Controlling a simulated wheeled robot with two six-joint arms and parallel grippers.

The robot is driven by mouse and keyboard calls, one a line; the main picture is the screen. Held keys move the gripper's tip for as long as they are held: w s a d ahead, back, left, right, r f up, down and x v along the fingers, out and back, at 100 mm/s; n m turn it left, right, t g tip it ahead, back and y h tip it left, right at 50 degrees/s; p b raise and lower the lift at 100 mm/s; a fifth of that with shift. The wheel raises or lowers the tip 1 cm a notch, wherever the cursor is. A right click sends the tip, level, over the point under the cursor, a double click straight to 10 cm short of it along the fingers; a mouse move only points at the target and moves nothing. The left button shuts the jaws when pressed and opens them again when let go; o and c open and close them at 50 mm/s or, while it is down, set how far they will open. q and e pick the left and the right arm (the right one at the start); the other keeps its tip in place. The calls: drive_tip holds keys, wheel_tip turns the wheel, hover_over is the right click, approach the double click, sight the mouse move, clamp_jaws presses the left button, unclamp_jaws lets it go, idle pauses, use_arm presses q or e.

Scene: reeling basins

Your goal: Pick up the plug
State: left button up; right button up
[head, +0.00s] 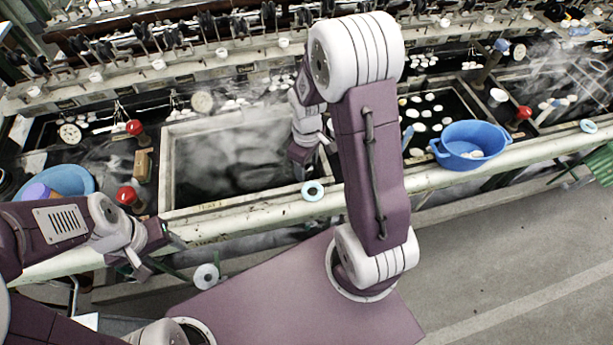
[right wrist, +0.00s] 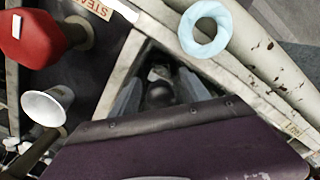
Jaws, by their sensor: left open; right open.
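In the right wrist view, my right gripper (right wrist: 158,90) is open and points into a dark basin corner. A small dark rounded thing with a pale top (right wrist: 160,74) shows between its fingers; it may be the plug, but it is too dim to be sure, and I cannot tell whether the fingers touch it. In the head view, my right gripper (head: 304,162) is at the right end of the middle basin (head: 166,180), partly hidden by my arm. No plug can be made out in the head view. My left gripper (head: 138,262) is open, in front of the basin's front rail.
A pale blue ring (head: 313,190) lies on the front rail (head: 250,205), and shows close by in the right wrist view (right wrist: 205,28). Blue tubs (head: 470,142) (head: 62,180) sit on both sides.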

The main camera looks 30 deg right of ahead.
clamp_jaws()
